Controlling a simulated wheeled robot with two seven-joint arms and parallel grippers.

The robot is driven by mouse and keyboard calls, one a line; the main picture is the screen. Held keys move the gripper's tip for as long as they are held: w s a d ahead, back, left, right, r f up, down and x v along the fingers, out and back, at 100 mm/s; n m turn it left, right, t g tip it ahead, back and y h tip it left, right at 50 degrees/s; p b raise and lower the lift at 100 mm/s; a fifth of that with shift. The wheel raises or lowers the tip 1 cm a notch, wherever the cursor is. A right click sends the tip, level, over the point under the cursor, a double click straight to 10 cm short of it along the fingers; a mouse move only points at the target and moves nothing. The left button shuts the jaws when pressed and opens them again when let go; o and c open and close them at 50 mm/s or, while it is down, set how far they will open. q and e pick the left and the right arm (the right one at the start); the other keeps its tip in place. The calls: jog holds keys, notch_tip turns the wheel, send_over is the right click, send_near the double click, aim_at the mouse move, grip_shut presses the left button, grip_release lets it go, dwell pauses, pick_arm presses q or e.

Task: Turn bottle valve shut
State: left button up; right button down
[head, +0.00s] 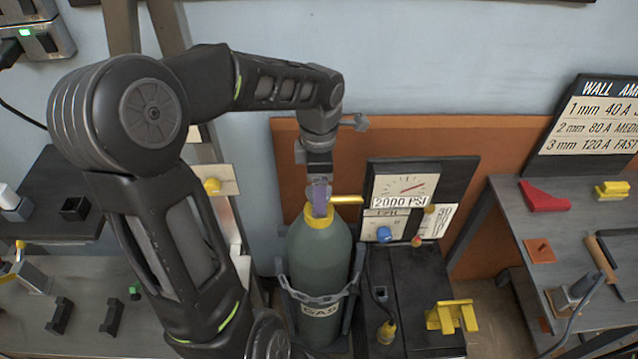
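The grey-green gas bottle (320,262) stands upright in a grey holder, with a label reading "GAS" low on its front. It has a yellow collar (319,219) at its neck. A yellow bar (346,200) sticks out to the right beside the bottle top. A small lavender piece (319,197) stands above the collar, apparently part of the valve. My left gripper (319,186) points down at the bottle top and meets this piece. Its fingers are too small and covered to tell whether they grip it. My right gripper is not in view.
A gauge panel (400,187) marked "2000 PSI" stands close right of the bottle, with a blue knob (384,234) below. A black box with a yellow bracket (452,316) is in front. A grey table (510,215) stands right; a grey bench (100,275) lies left.

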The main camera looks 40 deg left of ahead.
pick_arm(q)
jog(key=c, duration=1.4)
